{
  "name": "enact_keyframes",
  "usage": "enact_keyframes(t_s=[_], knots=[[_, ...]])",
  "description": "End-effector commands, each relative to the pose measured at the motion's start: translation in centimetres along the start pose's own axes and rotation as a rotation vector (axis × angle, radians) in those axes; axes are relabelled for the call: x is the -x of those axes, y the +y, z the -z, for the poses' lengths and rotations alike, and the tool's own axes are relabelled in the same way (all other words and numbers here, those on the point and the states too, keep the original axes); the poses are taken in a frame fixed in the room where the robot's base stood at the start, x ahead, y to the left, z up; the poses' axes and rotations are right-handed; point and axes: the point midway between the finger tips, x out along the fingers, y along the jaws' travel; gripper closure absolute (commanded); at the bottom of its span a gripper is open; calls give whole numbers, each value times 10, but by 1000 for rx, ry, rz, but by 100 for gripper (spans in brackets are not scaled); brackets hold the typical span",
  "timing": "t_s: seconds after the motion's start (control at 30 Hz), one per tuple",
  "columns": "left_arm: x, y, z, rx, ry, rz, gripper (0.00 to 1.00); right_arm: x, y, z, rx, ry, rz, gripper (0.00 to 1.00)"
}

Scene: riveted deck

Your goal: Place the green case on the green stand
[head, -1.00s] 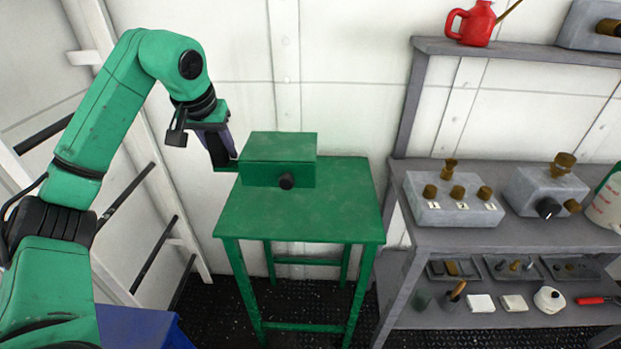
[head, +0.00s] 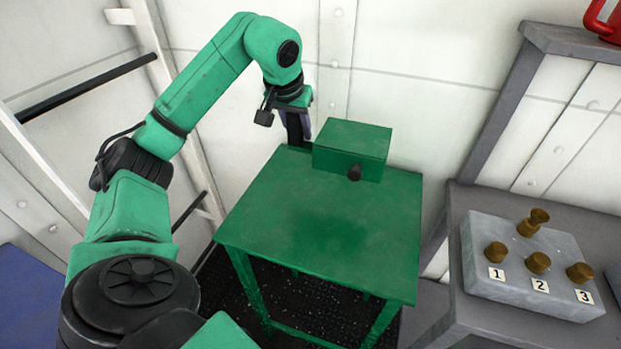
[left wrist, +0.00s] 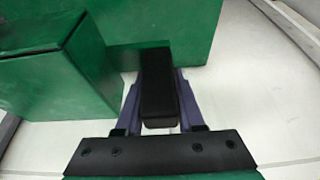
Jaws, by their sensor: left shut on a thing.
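The green case (head: 350,148) is a box with a dark knob on its front. In the head view it is at the back of the green stand (head: 310,225), over its top; I cannot tell whether it rests fully on it. My left gripper (head: 302,138) is at the case's left side, pointing down, shut on a part of it that is mostly hidden. In the left wrist view a black block (left wrist: 158,88) lies between the purple fingers, with green faces of the case and stand around it. My right gripper is not in view.
A grey shelf unit (head: 470,205) stands to the right, holding a grey block (head: 530,265) with several brass knobs, numbered 1 to 3. A red can (head: 605,20) shows at the upper right. A white wall is close behind the stand. The front of the stand's top is clear.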

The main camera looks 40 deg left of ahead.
Motion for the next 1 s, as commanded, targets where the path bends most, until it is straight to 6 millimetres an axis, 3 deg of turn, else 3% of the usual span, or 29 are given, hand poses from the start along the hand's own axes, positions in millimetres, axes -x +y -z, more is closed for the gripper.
enact_keyframes(t_s=[0.03, 0.2, 0.5, 0.6, 0.9, 0.93, 1.0], knots=[[-19, -1, -9, 0, -4, 3, 100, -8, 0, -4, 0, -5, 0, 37], [-65, 0, -27, 0, -2, 1, 100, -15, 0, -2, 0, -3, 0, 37], [-109, 0, -45, 0, 0, -1, 100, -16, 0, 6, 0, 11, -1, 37], [-120, 0, -49, 1, 3, -2, 100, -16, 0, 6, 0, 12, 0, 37], [-123, 0, -50, 1, 4, -3, 100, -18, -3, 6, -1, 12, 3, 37], [-124, 0, -51, 0, 1, 0, 55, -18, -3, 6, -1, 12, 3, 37], [-124, 0, -51, 0, 1, 0, 33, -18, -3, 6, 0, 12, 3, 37]])
